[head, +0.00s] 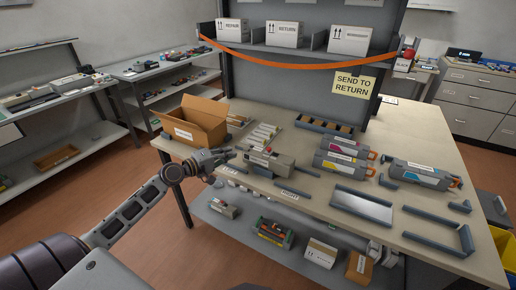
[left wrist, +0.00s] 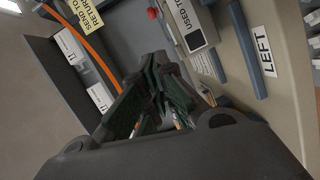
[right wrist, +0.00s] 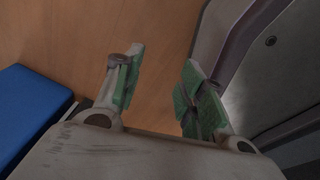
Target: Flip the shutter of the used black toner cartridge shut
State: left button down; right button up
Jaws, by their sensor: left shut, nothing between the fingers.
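The used toner cartridge (head: 267,160) lies on the table in the head view, a grey-brown block with a white label and a small red part at its far edge. It also shows in the left wrist view (left wrist: 193,38), with a label beginning "USED TO" and a red knob near one end. Whether its shutter stands open or shut is too small to tell. My left gripper (head: 228,155) is shut and empty, just left of the cartridge and apart from it. My right gripper (right wrist: 158,88) is open and empty over the wooden floor in the right wrist view.
An open cardboard box (head: 193,122) stands behind my left gripper. Magenta (head: 345,147), yellow (head: 343,164) and cyan (head: 421,174) marked cartridges lie to the right. Grey rails sit along the front edge by the LEFT label (left wrist: 265,50). An orange strap (head: 300,63) hangs across the shelf.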

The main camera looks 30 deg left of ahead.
aim_at(257, 153)
pick_arm(q)
jog(key=shift+w, duration=0.25)
jog(key=p+x, duration=0.1)
jog(key=x, duration=0.8)
jog(key=shift+w+d, duration=0.2)
jog(key=shift+w, duration=0.05)
jog(key=shift+w+d+f+p, duration=0.1)
jog(key=shift+w+d+p, duration=0.1)
jog(key=shift+d+p, duration=0.15)
jog(key=shift+w+d+f+p, duration=0.1)
jog(key=shift+w+d+p, duration=0.15)
jog(key=shift+d, duration=0.25)
jog(key=shift+w+d+f, duration=0.15)
jog(key=shift+w+d, duration=0.05)
jog(key=shift+d, duration=0.4)
jog(key=shift+w+d+f+p, duration=0.1)
jog(key=shift+w+d+p, duration=0.05)
jog(key=shift+d+p, duration=0.15)
pick_arm(e)
jog(key=s+r, duration=0.1)
jog(key=s, duration=0.1)
jog(key=shift+s+a+r, duration=0.35)
jog(key=shift+s+r, duration=0.05)
jog(key=shift+s+d, duration=0.1)
jog(key=shift+s, duration=0.1)
